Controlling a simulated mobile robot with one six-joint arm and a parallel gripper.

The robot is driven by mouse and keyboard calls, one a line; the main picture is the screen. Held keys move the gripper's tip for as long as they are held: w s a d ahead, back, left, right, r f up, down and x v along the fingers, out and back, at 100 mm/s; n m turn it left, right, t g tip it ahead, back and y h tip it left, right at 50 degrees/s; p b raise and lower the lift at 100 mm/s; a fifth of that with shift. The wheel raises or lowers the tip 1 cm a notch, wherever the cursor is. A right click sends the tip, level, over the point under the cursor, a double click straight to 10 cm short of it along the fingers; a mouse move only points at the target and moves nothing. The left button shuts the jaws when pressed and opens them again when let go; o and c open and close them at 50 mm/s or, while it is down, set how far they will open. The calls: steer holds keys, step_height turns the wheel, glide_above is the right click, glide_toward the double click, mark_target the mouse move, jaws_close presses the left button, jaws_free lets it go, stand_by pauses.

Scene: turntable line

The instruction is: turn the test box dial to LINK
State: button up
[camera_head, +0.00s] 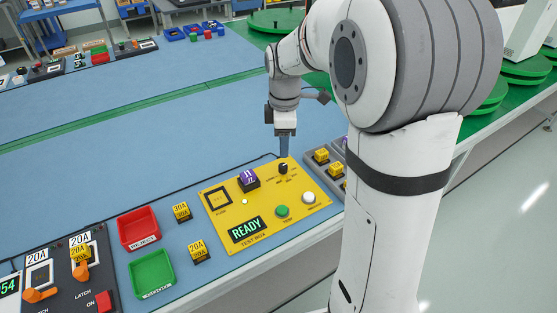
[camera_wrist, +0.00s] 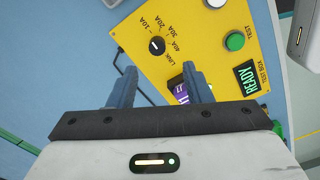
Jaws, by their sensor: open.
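The yellow test box (camera_head: 232,207) lies on the blue bench, and its screen (camera_head: 246,230) reads READY. Its black dial (camera_head: 283,168) is at the box's far right corner. In the wrist view the dial (camera_wrist: 157,45) has a small white mark, with labels 10A, 20A, 30A, 40A and LINK around it. I cannot tell surely which label the mark points to. My gripper (camera_wrist: 159,72) is open and empty, its fingers pointing at the dial, which shows just beyond the gap between the tips. In the head view my gripper (camera_head: 284,152) points down right above the dial.
A purple block (camera_head: 249,178) sits on the box; a green button (camera_head: 282,211) and white button (camera_head: 308,198) are near its front. Yellow 20A blocks (camera_head: 182,211), a red tray (camera_head: 139,228) and a green tray (camera_head: 152,273) are left. A grey holder (camera_head: 335,180) with yellow blocks is right.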

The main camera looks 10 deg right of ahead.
mark_target(283, 165)
steer(key=shift+w+f+n, duration=0.25)
steer(key=shift+f+n, duration=0.05)
steer(key=shift+f, duration=0.7)
step_height(283, 165, down, 6)
steer(key=shift+f+b, duration=0.25)
steer(key=shift+b, duration=0.4)
steer(key=shift+c, duration=0.5)
jaws_close()
